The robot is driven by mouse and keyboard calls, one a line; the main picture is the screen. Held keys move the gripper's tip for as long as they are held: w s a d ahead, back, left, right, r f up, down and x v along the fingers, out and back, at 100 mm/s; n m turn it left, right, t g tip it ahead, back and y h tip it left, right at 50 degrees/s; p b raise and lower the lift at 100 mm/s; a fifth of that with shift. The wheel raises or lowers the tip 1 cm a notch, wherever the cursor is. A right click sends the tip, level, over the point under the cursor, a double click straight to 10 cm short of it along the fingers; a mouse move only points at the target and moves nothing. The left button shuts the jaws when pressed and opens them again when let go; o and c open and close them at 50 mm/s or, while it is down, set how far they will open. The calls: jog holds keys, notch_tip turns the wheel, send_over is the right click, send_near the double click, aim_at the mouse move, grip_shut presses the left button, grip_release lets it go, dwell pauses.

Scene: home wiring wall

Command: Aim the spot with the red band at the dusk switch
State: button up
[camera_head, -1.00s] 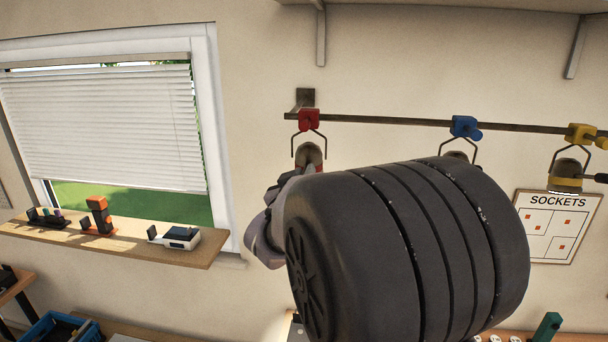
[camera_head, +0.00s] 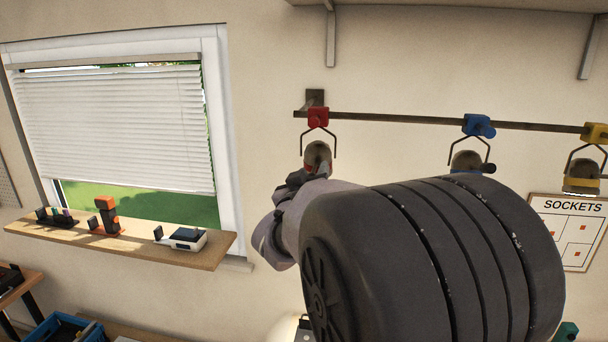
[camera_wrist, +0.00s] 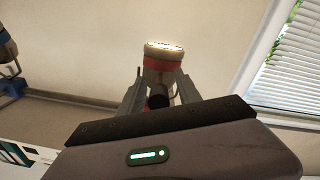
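The spot with the red band (camera_wrist: 163,62) is in the upper middle of the wrist view, its pale lit face tipped up. In the head view the spot (camera_head: 317,154) hangs from the red clamp (camera_head: 318,118) at the rail's left end. My gripper (camera_wrist: 160,92) is open, its two fingers on either side of the spot's dark rear knob (camera_wrist: 158,96), with gaps visible. In the head view my gripper (camera_head: 304,180) is at the spot's lower left, partly hidden by my arm. I cannot tell which sill device is the dusk switch.
The sill holds a white box with a dark top (camera_head: 187,238), an orange and black device (camera_head: 106,215) and a small dark rack (camera_head: 56,217). A blue-clamped spot (camera_head: 466,160) and a yellow-clamped spot (camera_head: 582,177) hang further right on the rail (camera_head: 400,119).

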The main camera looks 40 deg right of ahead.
jog(key=b+v, duration=0.3)
jog(key=v, duration=1.4)
jog(key=shift+a+f, duration=0.15)
jog(key=shift+a, duration=0.05)
